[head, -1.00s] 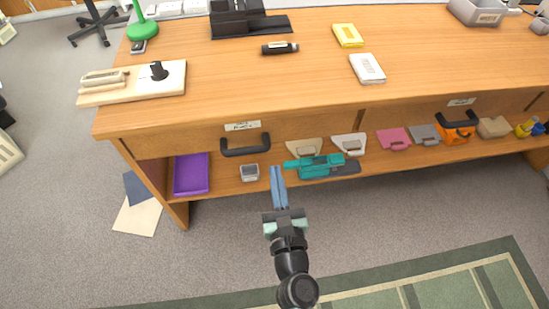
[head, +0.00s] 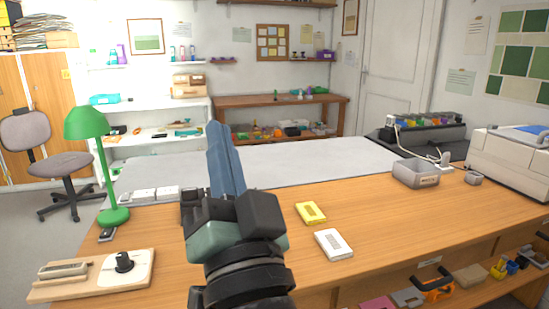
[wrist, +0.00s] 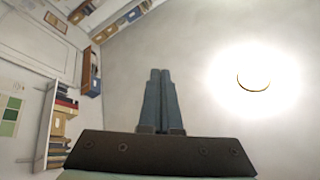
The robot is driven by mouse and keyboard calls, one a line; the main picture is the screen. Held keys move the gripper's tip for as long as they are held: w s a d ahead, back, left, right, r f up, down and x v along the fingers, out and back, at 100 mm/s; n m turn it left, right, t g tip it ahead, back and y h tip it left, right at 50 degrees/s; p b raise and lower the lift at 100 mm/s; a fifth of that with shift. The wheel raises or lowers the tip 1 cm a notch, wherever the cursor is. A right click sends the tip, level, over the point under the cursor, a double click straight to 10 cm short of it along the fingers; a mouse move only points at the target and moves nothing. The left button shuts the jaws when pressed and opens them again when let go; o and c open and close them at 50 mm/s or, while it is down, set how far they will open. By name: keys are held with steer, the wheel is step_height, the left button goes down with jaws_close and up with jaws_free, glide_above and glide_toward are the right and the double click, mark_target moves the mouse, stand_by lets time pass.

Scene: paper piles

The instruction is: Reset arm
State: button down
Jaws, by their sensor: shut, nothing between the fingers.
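My gripper (head: 224,158) is raised in front of the desk in the head view, its blue fingers pointing up and pressed together. It holds nothing. In the wrist view the two fingers (wrist: 159,100) lie side by side against the pale ceiling, touching no object. My gripper and arm hide part of the desk behind them.
A printer (head: 510,163) stands at right.

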steer(key=s+d+r+n+t+h, duration=0.4)
steer(key=s+r+h, duration=0.4)
steer(key=r, duration=0.4)
step_height(320, 180, up, 26)
steer(key=s+d+y+p, duration=0.1)
steer(key=p, duration=2.5)
steer(key=shift+d+r+m, duration=0.25)
steer(key=shift+d+m, duration=0.05)
steer(key=shift+s, duration=0.1)
